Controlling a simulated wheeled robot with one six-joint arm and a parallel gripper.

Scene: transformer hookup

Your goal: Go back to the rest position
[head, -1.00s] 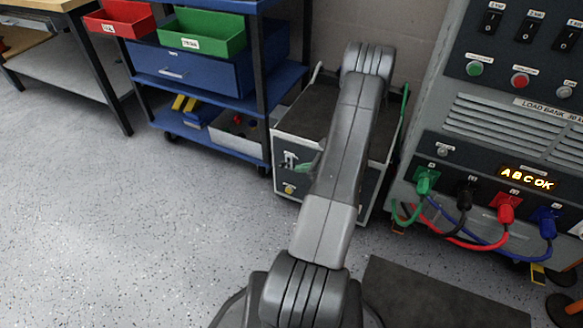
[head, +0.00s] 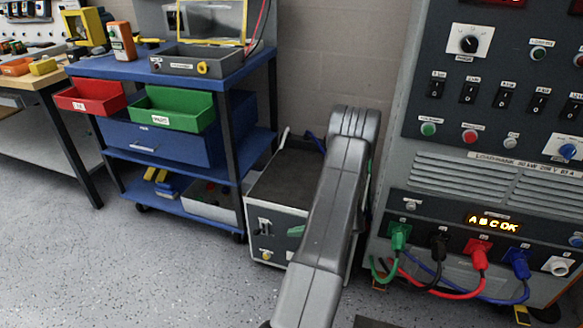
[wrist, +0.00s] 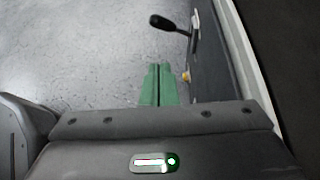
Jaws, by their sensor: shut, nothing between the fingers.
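My gripper (wrist: 158,85) shows in the wrist view as two green fingers pressed together with nothing between them. It is beside the front panel of a grey box (wrist: 208,60), apart from the black-knobbed lever (wrist: 172,24). In the head view the grey box (head: 283,185) has a dark top and stands on the floor behind my arm. The green fingertips (head: 297,231) show just left of my arm, in front of the box's panel. My arm hides the rest of the gripper and part of the box.
The load bank (head: 490,130) stands at right, its display (head: 493,222) reading "A B C OK". Green (head: 398,236), black (head: 438,246), red (head: 479,252) and blue (head: 518,262) plugs sit in its front. A blue cart (head: 180,68) stands at left. The floor at lower left is clear.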

